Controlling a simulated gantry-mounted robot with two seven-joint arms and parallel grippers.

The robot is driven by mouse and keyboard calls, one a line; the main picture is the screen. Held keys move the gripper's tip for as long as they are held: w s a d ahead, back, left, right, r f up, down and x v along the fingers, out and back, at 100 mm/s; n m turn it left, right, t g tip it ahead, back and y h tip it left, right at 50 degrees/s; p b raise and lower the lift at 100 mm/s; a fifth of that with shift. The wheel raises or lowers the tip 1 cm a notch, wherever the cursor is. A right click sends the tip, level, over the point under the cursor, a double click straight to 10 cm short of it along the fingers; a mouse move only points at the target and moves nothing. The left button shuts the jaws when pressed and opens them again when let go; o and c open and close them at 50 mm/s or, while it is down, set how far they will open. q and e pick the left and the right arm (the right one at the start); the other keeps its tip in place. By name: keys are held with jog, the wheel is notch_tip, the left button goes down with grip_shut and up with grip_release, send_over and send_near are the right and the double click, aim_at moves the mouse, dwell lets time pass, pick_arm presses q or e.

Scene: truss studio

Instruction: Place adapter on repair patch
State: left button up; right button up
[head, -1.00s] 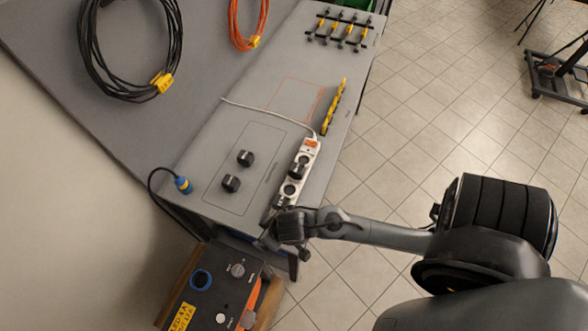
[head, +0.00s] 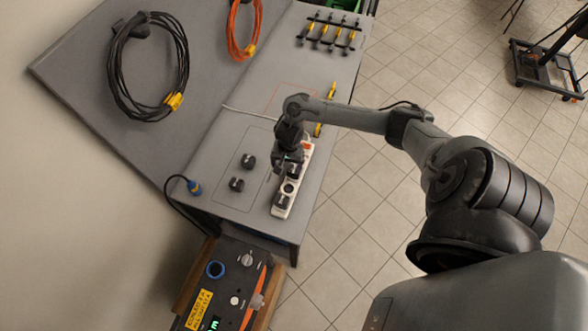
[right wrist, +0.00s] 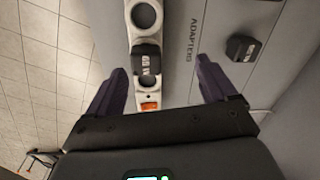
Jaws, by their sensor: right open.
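A white power strip (head: 289,188) lies on the grey bench with two black adapters on it, one near my gripper (head: 293,171) and one at the near end (head: 281,201). My right gripper (head: 288,160) is open above the strip's far part. In the right wrist view, its fingers (right wrist: 162,84) stand apart on either side of the strip, with a black adapter (right wrist: 146,62) seated between and ahead of them. Two more black adapters (head: 248,160) (head: 237,184) sit in a marked rectangle left of the strip. A faint orange outline (head: 274,101) lies beyond; no patch is labelled legibly. My left gripper is out of view.
A blue plug (head: 194,187) on a black cable lies at the bench's left edge. An orange-and-black box (head: 232,283) stands below the near edge. A yellow tool (head: 332,91) lies at the right edge.

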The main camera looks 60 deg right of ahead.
aim_at(294, 169)
jog(key=d, duration=0.1)
jog(key=d+m, duration=0.1)
jog(key=d+r, duration=0.1)
jog(key=shift+s+r+m+g, duration=0.1)
jog(key=shift+s+m+g, duration=0.2)
jog(key=shift+s+m, duration=0.1)
jog(key=f, duration=0.1)
jog(key=f+b, duration=0.1)
jog(key=f, duration=0.1)
jog(key=shift+s+d+f+m+b, duration=0.15)
jog(key=shift+d+f+m+b, duration=0.15)
jog(key=shift+f+b, duration=0.1)
jog(key=shift+s+a+f, duration=0.1)
jog(key=shift+a+f, duration=0.05)
jog(key=shift+f, duration=1.5)
jog(key=shift+a+f, duration=0.1)
jog(key=shift+f, duration=1.55)
jog(key=c, duration=1.1)
jog(key=shift+r, duration=0.1)
